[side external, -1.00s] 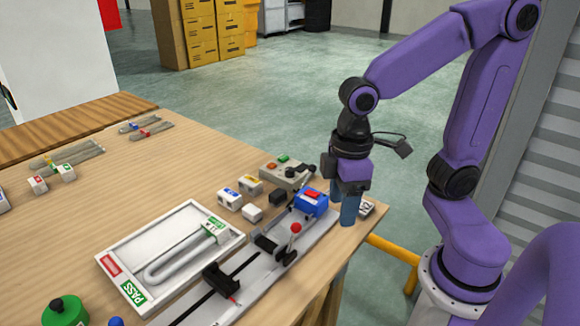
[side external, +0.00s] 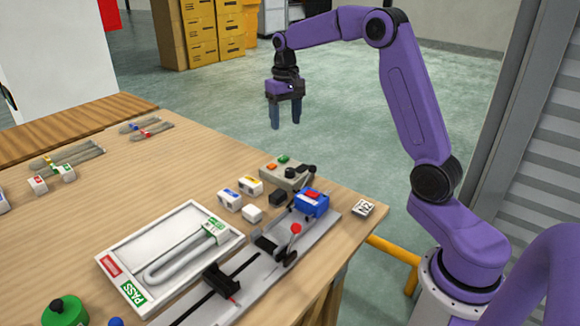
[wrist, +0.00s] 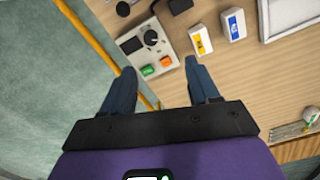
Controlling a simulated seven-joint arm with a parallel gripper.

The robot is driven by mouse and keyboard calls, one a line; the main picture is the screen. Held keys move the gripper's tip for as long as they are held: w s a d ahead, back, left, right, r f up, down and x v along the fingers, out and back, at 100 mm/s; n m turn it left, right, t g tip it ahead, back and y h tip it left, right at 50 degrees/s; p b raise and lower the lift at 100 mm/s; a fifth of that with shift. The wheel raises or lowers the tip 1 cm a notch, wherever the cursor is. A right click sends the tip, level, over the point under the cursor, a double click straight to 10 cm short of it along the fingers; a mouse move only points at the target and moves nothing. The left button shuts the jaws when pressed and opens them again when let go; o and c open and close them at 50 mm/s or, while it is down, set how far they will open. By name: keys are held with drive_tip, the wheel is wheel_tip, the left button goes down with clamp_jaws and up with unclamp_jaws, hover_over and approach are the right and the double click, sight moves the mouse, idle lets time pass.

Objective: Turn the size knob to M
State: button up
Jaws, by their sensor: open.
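The control box (side external: 281,176) is a grey-beige box near the table's far edge, with an orange and a green button on top. Its dark size knob (wrist: 151,38) shows in the wrist view with a ring of small marks; the setting is too small to read. My gripper (side external: 286,122) is open and empty, well above and behind the box, fingers pointing down. In the wrist view my gripper (wrist: 160,70) has its fingers apart, with the green button (wrist: 148,71) and orange button (wrist: 166,62) showing between them and the knob beyond.
White blocks with a blue (side external: 230,199) and a yellow label (side external: 250,185) stand left of the box. A blue device (side external: 311,203) on a rail is in front. A tray (side external: 118,249) holds a bent tube. A white N2 block (side external: 363,208) sits at the right edge.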

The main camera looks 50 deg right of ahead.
sight(290, 170)
drive_tip(key=shift+m, duration=0.5)
drive_tip(key=d+f, duration=0.1)
drive_tip(key=f, duration=0.5)
drive_tip(key=d+f, duration=0.1)
drive_tip(key=f, duration=0.4)
drive_tip(key=d+f, duration=0.1)
drive_tip(key=f, duration=0.5)
drive_tip(key=shift+w+f, duration=0.35)
drive_tip(key=shift+w, duration=0.05)
drive_tip(key=c, duration=1)
